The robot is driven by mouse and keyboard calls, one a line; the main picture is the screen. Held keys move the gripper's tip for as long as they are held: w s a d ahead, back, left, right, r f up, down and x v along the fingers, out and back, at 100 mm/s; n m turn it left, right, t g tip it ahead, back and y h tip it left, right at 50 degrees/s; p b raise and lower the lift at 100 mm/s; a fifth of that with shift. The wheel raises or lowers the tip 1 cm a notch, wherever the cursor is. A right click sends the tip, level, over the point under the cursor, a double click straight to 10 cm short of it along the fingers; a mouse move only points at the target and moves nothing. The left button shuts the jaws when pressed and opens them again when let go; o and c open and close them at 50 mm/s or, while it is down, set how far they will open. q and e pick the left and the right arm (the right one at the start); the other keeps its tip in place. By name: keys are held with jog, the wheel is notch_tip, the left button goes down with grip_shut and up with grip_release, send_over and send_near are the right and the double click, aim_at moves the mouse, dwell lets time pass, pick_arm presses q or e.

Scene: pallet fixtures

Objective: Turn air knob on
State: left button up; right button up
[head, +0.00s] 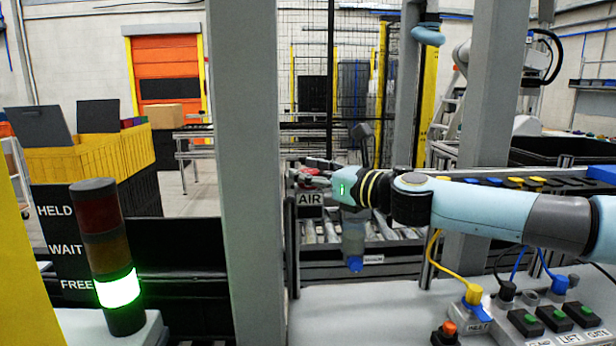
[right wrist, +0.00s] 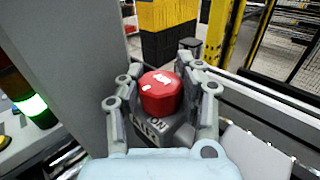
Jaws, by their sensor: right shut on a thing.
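The air knob (right wrist: 160,92) is red with white marks on its top face, and it sits on a grey housing. Lettering including "ON" shows on the housing below it. My right gripper (right wrist: 163,84) has its grey fingers on both sides of the knob and is shut on it. The knob is mostly hidden there by the fingers. My left gripper is not in view.
A thick grey post (head: 250,150) stands left of the gripper. A signal tower (head: 103,240) is lit green beside the "FREE" label. A roller conveyor (head: 385,229) lies behind my arm. A panel with green buttons and cables (head: 555,318) is at the lower right.

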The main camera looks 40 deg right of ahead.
aim_at(310, 171)
jog(key=shift+s+f, duration=0.1)
jog(key=shift+f, duration=0.1)
dwell(0.6)
jog(key=o, duration=1.2)
jog(key=shift+r, duration=0.1)
notch_tip(310, 171, up, 8)
jog(key=shift+d+r, duration=0.1)
jog(key=shift+r, duration=0.85)
jog(key=shift+y, duration=0.3)
